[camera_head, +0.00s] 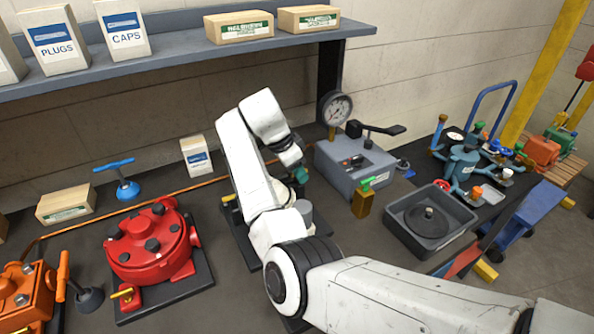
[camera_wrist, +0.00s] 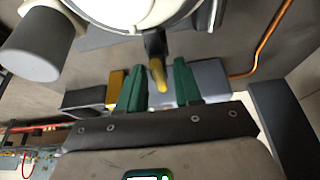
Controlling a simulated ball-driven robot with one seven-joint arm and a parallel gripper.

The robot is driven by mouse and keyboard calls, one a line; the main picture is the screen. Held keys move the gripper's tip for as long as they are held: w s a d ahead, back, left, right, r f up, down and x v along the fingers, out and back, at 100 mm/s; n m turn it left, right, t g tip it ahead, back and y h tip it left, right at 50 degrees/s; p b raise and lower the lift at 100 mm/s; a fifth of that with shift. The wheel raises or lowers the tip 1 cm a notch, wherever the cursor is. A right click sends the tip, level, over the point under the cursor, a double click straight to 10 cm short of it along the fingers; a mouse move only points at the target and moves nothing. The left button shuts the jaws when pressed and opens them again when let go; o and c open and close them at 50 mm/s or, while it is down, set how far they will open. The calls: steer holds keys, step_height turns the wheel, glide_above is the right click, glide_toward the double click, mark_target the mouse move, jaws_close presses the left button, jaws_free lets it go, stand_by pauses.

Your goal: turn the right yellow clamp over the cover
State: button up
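My gripper (camera_head: 300,174) is over the black base plate (camera_head: 237,240) in the middle of the bench. In the wrist view its two green fingers (camera_wrist: 160,68) are apart. A yellow-tipped clamp (camera_wrist: 158,78) on a dark stem shows between them, with a gap beside it; I cannot tell whether either finger touches it. A white round part (camera_wrist: 125,12) is just above the clamp at the top edge; I cannot tell whether it is the cover. In the head view my arm hides most of the unit there. Another yellow clamp (camera_head: 228,198) shows at the plate's left.
A red flanged unit (camera_head: 150,245) stands to the left. A grey gauge box (camera_head: 352,165) and a brass block with a green top (camera_head: 363,203) stand close right of my gripper. A grey tray (camera_head: 398,233) lies farther right. A shelf (camera_head: 180,58) overhangs the back.

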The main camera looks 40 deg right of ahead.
steer(key=shift+o, duration=0.8)
steer(key=b+v, duration=0.2)
steer(key=v, duration=0.8)
steer(key=shift+r, duration=0.35)
steer(key=shift+a, duration=0.15)
